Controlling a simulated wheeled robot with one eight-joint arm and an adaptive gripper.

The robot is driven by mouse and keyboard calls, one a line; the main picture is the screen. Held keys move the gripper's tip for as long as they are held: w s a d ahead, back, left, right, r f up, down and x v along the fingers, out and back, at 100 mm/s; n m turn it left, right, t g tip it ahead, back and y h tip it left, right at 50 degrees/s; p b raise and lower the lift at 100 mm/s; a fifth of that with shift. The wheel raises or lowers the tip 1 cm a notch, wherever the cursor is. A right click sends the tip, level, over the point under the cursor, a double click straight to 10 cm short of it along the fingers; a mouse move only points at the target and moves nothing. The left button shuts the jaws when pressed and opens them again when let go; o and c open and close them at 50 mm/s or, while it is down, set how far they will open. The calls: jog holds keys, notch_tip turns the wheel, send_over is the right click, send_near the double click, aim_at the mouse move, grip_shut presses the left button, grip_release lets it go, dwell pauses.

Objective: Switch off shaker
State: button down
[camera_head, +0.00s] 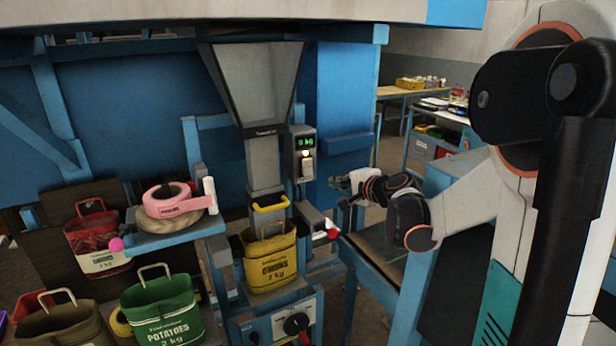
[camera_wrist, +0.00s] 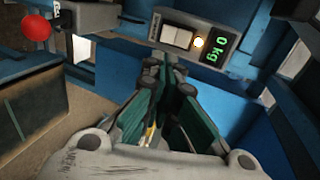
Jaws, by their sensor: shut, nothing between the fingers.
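A grey control box (camera_head: 292,160) stands beside the hopper's chute, with a green "0 kg" display (camera_head: 306,142). In the wrist view the box shows a pale rocker switch (camera_wrist: 177,37), a lit yellowish lamp (camera_wrist: 198,42) and the display (camera_wrist: 212,48). The label on the box is too small to read, so I cannot tell whether it names the shaker. My gripper (camera_head: 338,182) is to the right of the box and a little below it. In the wrist view my gripper (camera_wrist: 168,66) is shut and empty, its tips just below the switch and apparently apart from it.
A yellow onion sack (camera_head: 270,262) hangs under the chute. A panel with a dial (camera_head: 297,323) is below it. A red knob (camera_wrist: 37,26) sticks out nearby. A green potato sack (camera_head: 165,310), a red sack (camera_head: 97,240) and pink tape (camera_head: 170,200) are at the left.

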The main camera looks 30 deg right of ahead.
aim_at(312, 172)
jog(key=shift+w+f, duration=0.1)
jog(key=shift+w, duration=0.05)
jog(key=b+x, duration=0.1)
jog(key=x, duration=1.2)
jog(key=shift+w+b, duration=0.35)
jog(key=shift+w, duration=0.05)
jog(key=shift+d+f, duration=0.1)
jog(key=shift+w+f+b, duration=0.4)
jog(key=shift+w, duration=0.05)
jog(key=shift+r, duration=0.25)
jog(key=shift+r+p, duration=0.45)
jog(key=shift+r, duration=0.15)
